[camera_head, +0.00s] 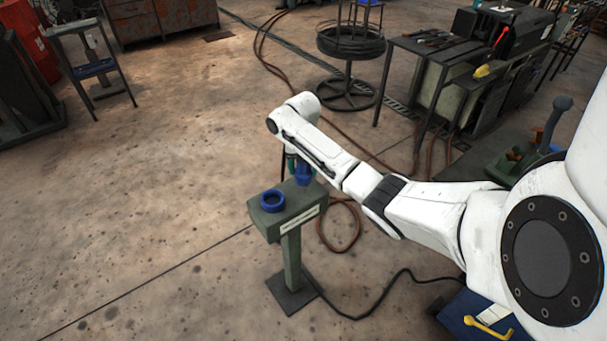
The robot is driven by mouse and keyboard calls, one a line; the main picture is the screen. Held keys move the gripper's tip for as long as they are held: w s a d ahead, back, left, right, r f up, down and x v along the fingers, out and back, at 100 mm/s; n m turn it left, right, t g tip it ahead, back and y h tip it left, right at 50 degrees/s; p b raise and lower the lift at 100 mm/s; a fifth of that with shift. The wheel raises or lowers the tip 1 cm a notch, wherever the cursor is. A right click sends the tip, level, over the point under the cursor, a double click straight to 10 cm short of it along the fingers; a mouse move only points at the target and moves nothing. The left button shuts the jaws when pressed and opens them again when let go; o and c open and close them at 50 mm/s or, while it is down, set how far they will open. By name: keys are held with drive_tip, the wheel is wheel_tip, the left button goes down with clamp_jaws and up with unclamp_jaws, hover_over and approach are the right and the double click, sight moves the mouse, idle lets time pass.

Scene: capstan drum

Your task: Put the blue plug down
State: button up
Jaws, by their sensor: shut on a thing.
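The blue plug (303,174) is at the far end of my white arm, just above or at the back right of a small green pedestal (263,225). My gripper (291,160) points down there and is shut on the plug; its fingers are mostly hidden by the arm. I cannot tell whether the plug touches the pedestal top. A blue ring (272,200) sits on the pedestal top, to the left of the plug.
A dark hose (375,306) and a brown hose (340,247) lie on the floor by the pedestal. A workbench (430,45) with tools and a round wire stand (350,45) are behind. A blue box with a yellow handle (490,326) is at the lower right.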

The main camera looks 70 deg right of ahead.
drive_tip(key=shift+f, duration=1.25)
drive_tip(key=shift+f, duration=0.2)
drive_tip(key=o, duration=1.2)
drive_tip(key=shift+a, duration=0.1)
